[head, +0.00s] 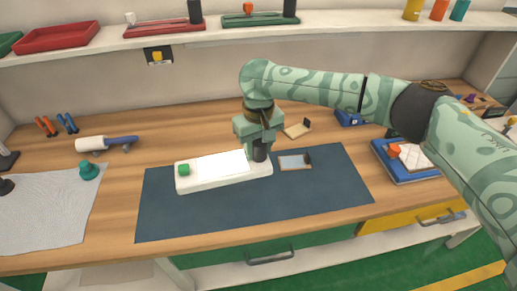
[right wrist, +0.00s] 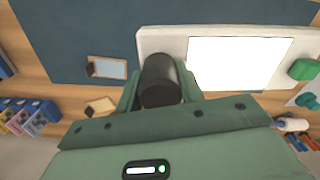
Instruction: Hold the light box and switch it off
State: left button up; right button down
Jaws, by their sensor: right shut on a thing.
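The white light box (head: 228,183) lies on the dark blue mat (head: 300,200), and its top panel (head: 220,164) shows bright white. A green button (head: 184,169) sits at its left end. My right gripper (head: 259,148) is over the box's right end, shut on a dark upright cylinder (head: 260,155) there. In the right wrist view, the dark cylinder (right wrist: 160,80) stands between the fingers at the end of the box, with the bright panel (right wrist: 235,62) beside it and the green button (right wrist: 303,69) at the far end. My left gripper is not in view.
A small framed plate (head: 294,162) lies on the mat right of the box. A blue tray (head: 405,165) stands further right. A roller (head: 92,144) and grey cloth (head: 45,215) lie to the left. The mat's front part is clear.

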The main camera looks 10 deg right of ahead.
aim_at(258, 162)
jog(key=shift+f, duration=0.25)
jog(key=shift+f, duration=1.8)
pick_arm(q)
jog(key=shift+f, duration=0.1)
pick_arm(e)
jog(key=shift+f, duration=0.4)
jog(key=shift+f, duration=0.25)
pick_arm(q)
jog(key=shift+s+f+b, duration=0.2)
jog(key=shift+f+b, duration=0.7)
jog(key=shift+b, duration=0.1)
pick_arm(e)
jog(key=shift+f, duration=3.7)
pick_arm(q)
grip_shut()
